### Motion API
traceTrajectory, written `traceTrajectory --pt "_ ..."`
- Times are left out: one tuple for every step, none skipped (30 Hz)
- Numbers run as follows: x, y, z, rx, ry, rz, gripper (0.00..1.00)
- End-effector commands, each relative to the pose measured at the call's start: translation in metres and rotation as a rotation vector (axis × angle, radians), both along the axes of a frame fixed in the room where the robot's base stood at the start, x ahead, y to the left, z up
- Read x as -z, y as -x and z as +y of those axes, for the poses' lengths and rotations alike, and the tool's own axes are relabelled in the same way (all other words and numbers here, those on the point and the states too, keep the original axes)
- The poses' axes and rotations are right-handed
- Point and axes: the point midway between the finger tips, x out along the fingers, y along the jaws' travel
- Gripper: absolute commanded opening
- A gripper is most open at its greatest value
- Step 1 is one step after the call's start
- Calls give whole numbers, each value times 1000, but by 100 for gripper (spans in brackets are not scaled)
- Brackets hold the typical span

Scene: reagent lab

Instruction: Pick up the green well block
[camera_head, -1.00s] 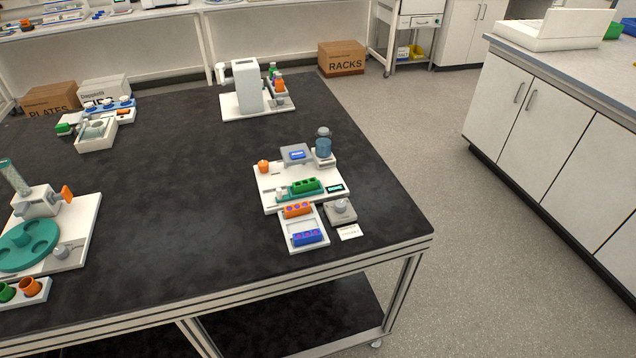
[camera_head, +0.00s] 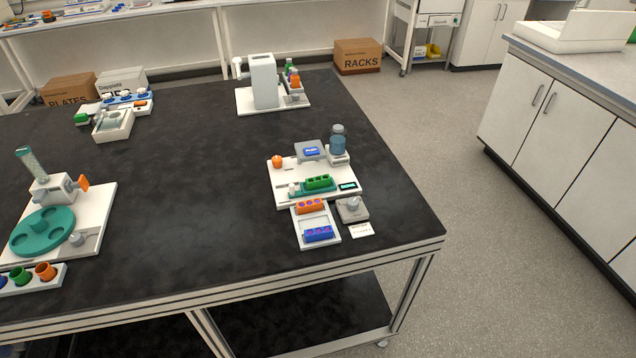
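The green well block (camera_head: 319,182) sits on a teal holder (camera_head: 300,192) on a white station board (camera_head: 277,178), near the right side of the black table. An orange well block (camera_head: 310,206) and a blue well block (camera_head: 318,234) lie in a white tray (camera_head: 304,225) just in front of the board. My gripper is not in view.
A grey knob box (camera_head: 352,208) stands beside the tray. A teal carousel station (camera_head: 42,232) stands at left. The black table's middle (camera_head: 180,180) is clear.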

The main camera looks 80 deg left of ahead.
Motion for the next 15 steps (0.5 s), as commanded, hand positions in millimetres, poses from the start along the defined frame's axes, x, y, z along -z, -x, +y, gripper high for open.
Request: traceTrajectory --pt "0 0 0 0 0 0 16" --pt "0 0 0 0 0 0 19" --pt "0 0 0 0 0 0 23" --pt "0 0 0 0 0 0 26" --pt "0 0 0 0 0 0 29" --pt "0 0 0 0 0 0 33" --pt "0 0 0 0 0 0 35" --pt "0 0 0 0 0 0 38" --pt "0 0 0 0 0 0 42" --pt "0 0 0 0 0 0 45" --pt "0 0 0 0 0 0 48" --pt "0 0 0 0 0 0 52" --pt "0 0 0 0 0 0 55" --pt "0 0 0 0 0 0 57" --pt "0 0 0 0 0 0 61"
